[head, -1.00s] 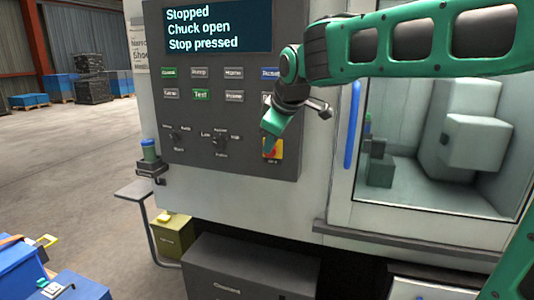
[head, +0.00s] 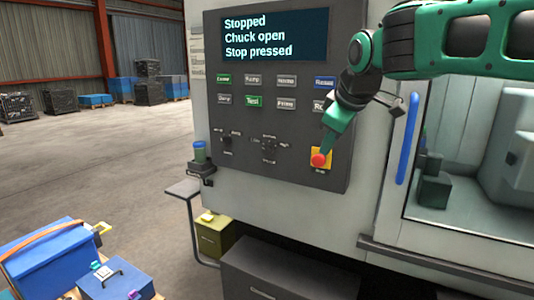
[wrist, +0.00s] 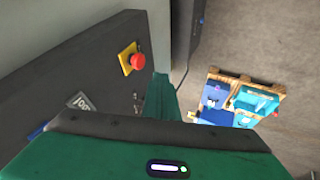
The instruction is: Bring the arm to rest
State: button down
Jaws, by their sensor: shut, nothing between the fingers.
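My gripper (head: 324,150) is in front of the control panel (head: 230,170), its tip beside the red stop button (head: 319,160) on its yellow plate. Its fingers are shut with nothing between them. In the wrist view the red stop button (wrist: 137,62) stands clear of the gripper (wrist: 162,82), with a gap between them. My green arm reaches in from the upper right in the head view. The screen (head: 272,36) reads "Stopped", "Chuck open" and "Stop pressed".
The machine door's blue handle (head: 408,138) is right of the panel. Blue boxes (head: 50,262) stand at lower left. The floor beyond is open.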

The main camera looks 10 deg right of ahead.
jog(key=s+d+f+m+g+h, duration=0.15)
jog(key=s+d+f+m, duration=0.25)
jog(key=s+d+f, duration=0.4)
jog(key=s+d+f+m+g, duration=0.3)
jog(key=s+f+m, duration=0.3)
jog(key=s, duration=0.6)
jog(key=s+d+f+m+g+y, duration=0.1)
jog(key=s+d+f+m+g, duration=0.2)
jog(key=s+f, duration=0.6)
jog(key=s+d+m, duration=0.2)
jog(key=s+d, duration=0.1)
jog(key=shift+f+m, duration=0.4)
jog(key=shift+w+y, duration=0.1)
jog(key=shift+y, duration=0.15)
jog(key=shift+w+d+f, duration=0.1)
jog(key=shift+w+f, duration=0.15)
jog(key=shift+w, duration=0.35)
